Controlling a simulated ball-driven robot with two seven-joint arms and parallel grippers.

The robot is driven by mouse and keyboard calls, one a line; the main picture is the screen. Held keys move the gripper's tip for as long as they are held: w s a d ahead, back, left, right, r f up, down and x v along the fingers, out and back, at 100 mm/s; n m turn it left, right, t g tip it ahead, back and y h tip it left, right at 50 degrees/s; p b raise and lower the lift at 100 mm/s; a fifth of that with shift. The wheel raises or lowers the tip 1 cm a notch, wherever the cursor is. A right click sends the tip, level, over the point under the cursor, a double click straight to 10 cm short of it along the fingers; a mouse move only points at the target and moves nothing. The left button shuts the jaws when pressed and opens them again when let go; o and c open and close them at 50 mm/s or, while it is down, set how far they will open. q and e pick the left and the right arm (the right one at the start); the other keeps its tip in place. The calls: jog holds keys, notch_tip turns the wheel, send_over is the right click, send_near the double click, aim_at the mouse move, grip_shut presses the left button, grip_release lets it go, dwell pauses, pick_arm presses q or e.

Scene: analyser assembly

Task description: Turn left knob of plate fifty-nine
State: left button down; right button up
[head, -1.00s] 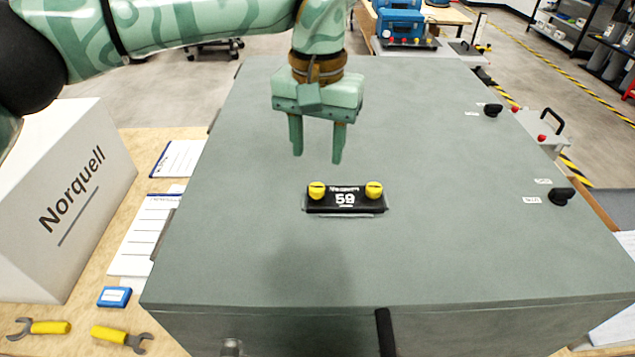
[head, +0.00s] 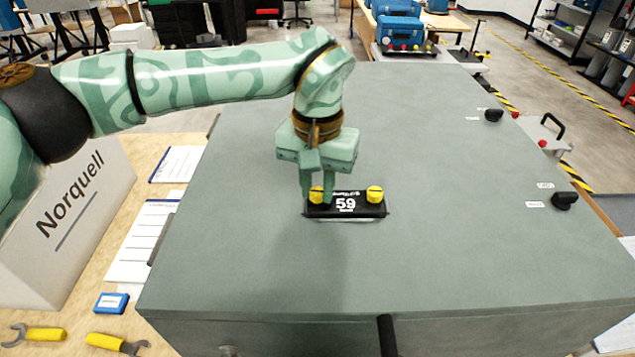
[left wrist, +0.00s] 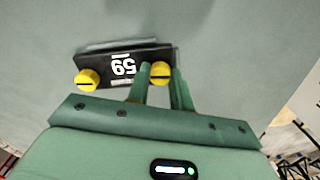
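Plate fifty-nine (head: 347,209) is a small black plate marked 59, on top of the large grey-green cabinet. It bears two yellow knobs. My left gripper (head: 318,190) reaches down from above with its fingers on either side of the left knob (head: 316,196), closed in against it. The right knob (head: 375,194) is free. In the left wrist view the plate (left wrist: 118,67) appears upside down. There the held knob (left wrist: 160,75) sits between my fingertips, and the other knob (left wrist: 87,80) is at the picture's left. My right gripper is not in view.
The cabinet top (head: 430,250) is clear around the plate. Black knobs (head: 564,200) stand along its right side. A Norquell box (head: 70,220), papers, a blue box (head: 111,303) and yellow-handled wrenches (head: 38,333) lie on the wooden table at left.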

pick_arm(q)
jog(key=shift+n, duration=0.4)
